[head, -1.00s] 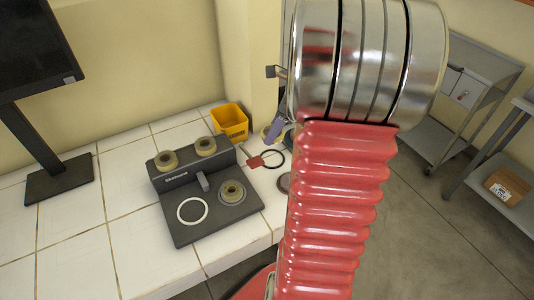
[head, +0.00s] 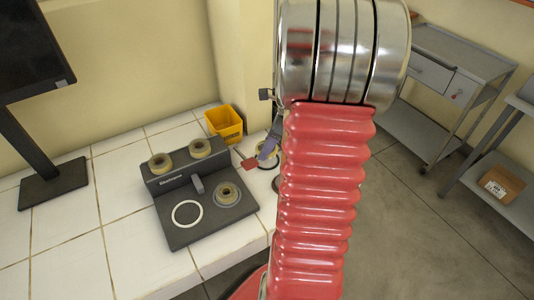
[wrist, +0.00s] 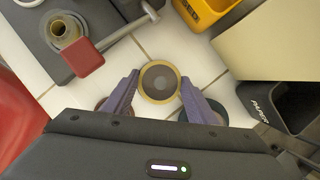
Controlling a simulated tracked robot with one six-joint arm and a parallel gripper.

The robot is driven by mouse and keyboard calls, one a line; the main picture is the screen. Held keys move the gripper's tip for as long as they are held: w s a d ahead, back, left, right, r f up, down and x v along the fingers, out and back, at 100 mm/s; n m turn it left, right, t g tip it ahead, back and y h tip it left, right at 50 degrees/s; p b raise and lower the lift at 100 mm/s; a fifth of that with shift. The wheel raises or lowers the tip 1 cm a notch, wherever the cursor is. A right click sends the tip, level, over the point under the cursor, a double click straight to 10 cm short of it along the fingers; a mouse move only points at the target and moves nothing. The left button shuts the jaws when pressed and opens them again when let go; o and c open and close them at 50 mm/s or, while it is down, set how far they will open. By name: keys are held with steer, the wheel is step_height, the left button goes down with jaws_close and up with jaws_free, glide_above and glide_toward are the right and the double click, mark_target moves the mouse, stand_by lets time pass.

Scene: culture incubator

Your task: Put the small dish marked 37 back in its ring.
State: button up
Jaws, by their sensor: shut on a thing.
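My gripper (wrist: 160,78) has its two purple fingers closed on the sides of a small round dish (wrist: 160,86) with a tan rim and grey-brown face; no marking on it is readable. In the head view, my gripper (head: 270,148) is right of the dark incubator block (head: 210,228), low over the white tiled bench. I cannot tell whether the dish touches the tiles. A white ring (head: 174,220) on the block's front left is empty. The ring at front right (head: 216,198) has a tan round piece (head: 228,192) in it.
Two tan round pieces (head: 160,162) (head: 200,148) sit on the block's raised back. A lever (head: 198,184) stands in its middle. A yellow bin (head: 225,124) stands behind, a monitor (head: 45,185) at left.

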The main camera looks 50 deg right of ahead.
steer(key=shift+f, duration=1.85)
steer(key=shift+f, duration=0.15)
steer(key=o, duration=1.2)
steer(key=v, duration=1.2)
